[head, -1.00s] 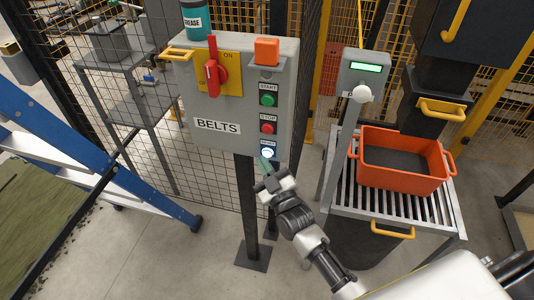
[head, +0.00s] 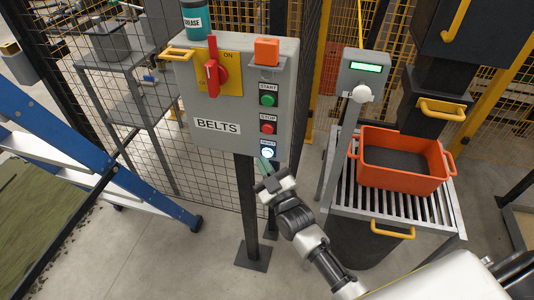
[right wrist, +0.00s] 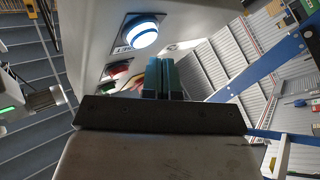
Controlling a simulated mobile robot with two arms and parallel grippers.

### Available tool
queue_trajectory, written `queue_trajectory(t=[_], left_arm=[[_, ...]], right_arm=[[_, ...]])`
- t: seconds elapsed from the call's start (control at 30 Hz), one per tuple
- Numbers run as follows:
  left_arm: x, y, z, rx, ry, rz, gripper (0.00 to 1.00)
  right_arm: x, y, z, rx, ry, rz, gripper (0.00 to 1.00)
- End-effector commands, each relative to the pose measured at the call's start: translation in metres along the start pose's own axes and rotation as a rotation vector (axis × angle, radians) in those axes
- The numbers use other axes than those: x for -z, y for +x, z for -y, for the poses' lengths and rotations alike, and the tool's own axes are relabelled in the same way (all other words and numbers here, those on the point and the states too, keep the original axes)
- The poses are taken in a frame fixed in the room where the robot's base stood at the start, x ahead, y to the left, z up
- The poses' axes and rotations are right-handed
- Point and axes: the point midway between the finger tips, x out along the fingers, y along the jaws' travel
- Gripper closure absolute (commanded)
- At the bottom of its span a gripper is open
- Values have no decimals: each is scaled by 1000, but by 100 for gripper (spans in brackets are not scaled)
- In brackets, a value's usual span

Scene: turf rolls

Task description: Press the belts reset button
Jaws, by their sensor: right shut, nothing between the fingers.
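The grey BELTS control box (head: 210,144) stands on a dark post in the head view. Its reset button (head: 267,153) is white with a blue glow, lowest in the column under the green start button (head: 268,100) and red stop button (head: 268,128). The reset button also shows lit in the right wrist view (right wrist: 139,34). My right gripper (head: 263,164) is shut and empty, its teal fingertips just below the reset button. In the right wrist view the fingertips (right wrist: 164,62) are below and right of the button; a gap shows there. My left gripper is not in view.
A red rotary switch (head: 212,72) and an orange block (head: 267,50) are on the box. To the right are a post with a green display (head: 366,67) and an orange crate (head: 402,186) on a roller stand. A blue ladder (head: 150,190) stands left.

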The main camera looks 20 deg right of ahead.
Motion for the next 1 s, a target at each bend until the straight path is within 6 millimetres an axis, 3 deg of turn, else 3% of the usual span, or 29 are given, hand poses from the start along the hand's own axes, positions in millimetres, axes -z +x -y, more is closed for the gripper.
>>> queue_trajectory(t=[1.0], left_arm=[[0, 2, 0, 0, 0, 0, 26]], right_arm=[[-6, 9, -7, 0, -1, 0, 100]])
